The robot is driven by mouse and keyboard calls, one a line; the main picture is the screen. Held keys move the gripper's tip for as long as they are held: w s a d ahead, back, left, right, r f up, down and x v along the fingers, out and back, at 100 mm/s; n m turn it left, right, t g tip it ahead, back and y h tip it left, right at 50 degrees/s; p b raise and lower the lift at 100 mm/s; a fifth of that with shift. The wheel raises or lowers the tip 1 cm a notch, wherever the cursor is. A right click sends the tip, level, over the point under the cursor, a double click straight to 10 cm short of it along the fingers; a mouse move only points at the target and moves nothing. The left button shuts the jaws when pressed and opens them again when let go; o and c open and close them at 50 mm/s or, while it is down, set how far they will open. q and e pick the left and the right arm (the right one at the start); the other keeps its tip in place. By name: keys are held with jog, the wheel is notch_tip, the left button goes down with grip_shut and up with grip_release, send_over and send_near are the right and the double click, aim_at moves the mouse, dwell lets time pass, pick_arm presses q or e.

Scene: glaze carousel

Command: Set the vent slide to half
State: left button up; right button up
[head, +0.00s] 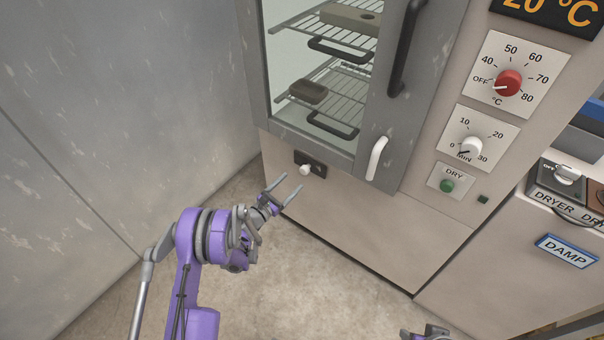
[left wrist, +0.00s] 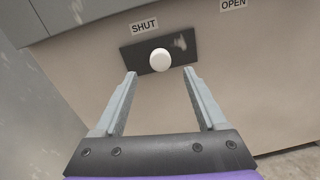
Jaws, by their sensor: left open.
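The vent slide is a dark plate (head: 319,171) low on the cabinet front with a white round knob (head: 305,170). In the left wrist view the knob (left wrist: 160,60) sits near the middle of the plate (left wrist: 133,57), below and slightly right of the SHUT label (left wrist: 144,26). The OPEN label (left wrist: 233,4) is farther right. My left gripper (head: 291,183) is open and empty, just short of the knob. In the left wrist view its fingertips (left wrist: 160,74) lie either side of the knob, apparently not touching it. A small part of my right arm shows at the bottom edge; its jaws are unclear.
The cabinet's glass door (head: 320,90) is above the slide, with a white handle (head: 376,158) and a dark handle (head: 404,50). A grey wall (head: 110,100) is on the left. The floor below is clear.

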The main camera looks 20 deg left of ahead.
aim_at(303, 172)
pick_arm(q)
jog(key=x, duration=0.7)
jog(key=shift+b, duration=0.3)
grip_shut()
dwell(1.0)
